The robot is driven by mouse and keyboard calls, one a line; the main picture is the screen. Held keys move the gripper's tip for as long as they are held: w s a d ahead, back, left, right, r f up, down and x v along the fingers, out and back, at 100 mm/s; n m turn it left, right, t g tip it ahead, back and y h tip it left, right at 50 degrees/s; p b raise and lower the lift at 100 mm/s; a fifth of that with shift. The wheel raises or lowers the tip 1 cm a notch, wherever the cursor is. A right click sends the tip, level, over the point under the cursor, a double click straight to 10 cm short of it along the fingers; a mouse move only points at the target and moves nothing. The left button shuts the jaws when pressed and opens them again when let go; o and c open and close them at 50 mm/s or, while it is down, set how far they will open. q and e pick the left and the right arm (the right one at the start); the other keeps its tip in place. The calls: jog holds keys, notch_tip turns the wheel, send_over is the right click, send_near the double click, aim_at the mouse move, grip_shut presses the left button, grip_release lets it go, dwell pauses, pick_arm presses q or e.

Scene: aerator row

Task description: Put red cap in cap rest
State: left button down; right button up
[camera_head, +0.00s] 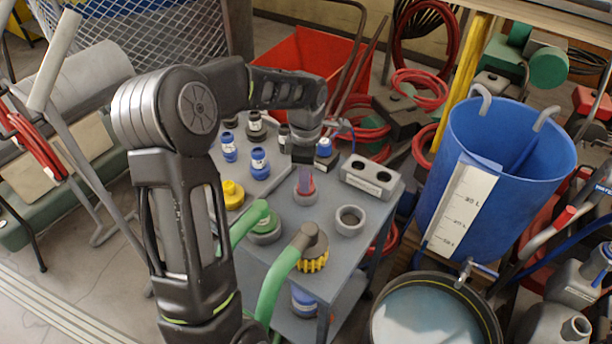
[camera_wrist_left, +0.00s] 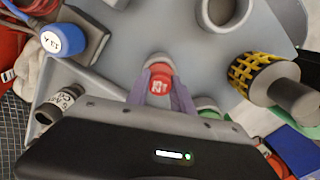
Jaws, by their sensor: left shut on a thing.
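A red cap (camera_head: 304,190) is between the purple fingers of my left gripper (camera_head: 306,180) over the grey cart top. In the left wrist view, the red cap (camera_wrist_left: 160,80) with a white mark on top shows between the two fingers (camera_wrist_left: 161,88), which are shut on it. A grey rim shows just beyond the cap; whether the cap still touches what is under it I cannot tell. An empty open grey ring (camera_head: 349,220) stands to the right on the cart, and also shows in the left wrist view (camera_wrist_left: 205,14). No label shows which holder is the cap rest. My right gripper is out of view.
A grey block with two holes (camera_head: 370,177) stands at the cart's right edge. Blue-capped bottles (camera_head: 259,162), a yellow cap (camera_head: 232,194), a green-collared nozzle and a yellow-ribbed nozzle (camera_head: 313,262) crowd the cart. A blue bucket (camera_head: 470,150) stands to the right.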

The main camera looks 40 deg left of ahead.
pick_arm(q)
jog(key=shift+f, duration=0.15)
jog(key=c, duration=1)
grip_release()
jog(key=shift+c, duration=0.2)
notch_tip(320, 180, up, 8)
jog(key=shift+f, duration=0.1)
